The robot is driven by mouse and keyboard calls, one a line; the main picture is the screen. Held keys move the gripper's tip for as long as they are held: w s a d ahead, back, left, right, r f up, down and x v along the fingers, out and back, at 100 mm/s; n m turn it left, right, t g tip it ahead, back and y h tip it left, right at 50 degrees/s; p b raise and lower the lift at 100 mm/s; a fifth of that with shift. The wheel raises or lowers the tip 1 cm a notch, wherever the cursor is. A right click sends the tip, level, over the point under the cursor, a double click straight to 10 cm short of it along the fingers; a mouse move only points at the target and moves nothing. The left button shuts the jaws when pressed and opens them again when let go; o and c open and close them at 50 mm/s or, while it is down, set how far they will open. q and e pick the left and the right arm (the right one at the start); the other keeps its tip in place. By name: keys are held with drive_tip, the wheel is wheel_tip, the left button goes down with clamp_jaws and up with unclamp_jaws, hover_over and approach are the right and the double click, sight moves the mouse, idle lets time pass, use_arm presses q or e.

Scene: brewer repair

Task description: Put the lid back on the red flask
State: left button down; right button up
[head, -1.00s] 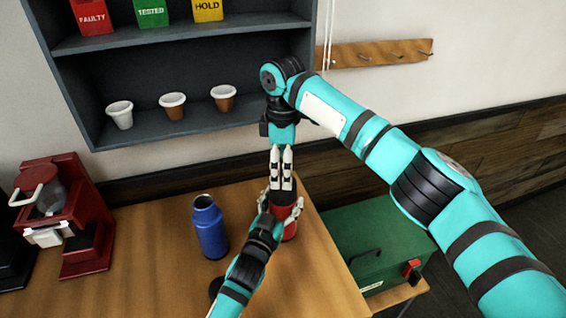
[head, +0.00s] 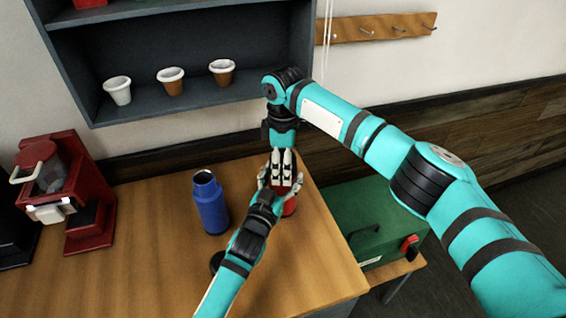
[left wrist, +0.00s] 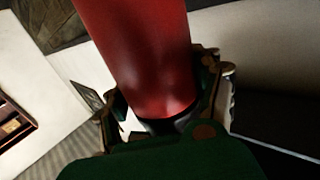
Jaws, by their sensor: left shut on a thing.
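The red flask (head: 290,207) stands at the right end of the wooden table, mostly hidden by my grippers. My left gripper (head: 280,190) is shut around its side. In the left wrist view the red flask (left wrist: 140,55) fills the space between the fingers, with a dark band at its lower end. My right gripper (head: 282,156) points down directly above the flask, its pale fingers close together. I cannot tell whether the lid is between them; the flask's top is hidden.
A blue flask (head: 210,204) stands open to the left. A dark round piece (head: 216,262) lies near my left forearm. A red brewer (head: 90,222) is at the left, a green case (head: 376,232) beyond the table's right edge. A shelf with cups (head: 171,82) is behind.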

sight(283, 150)
drive_tip(key=c, duration=0.8)
drive_tip(key=m, duration=0.3)
drive_tip(key=o, duration=1.3)
drive_tip(key=shift+r, duration=2.3)
drive_tip(key=shift+c, duration=0.8)
drive_tip(key=shift+r+m, duration=0.7)
drive_tip(key=shift+r, duration=1)
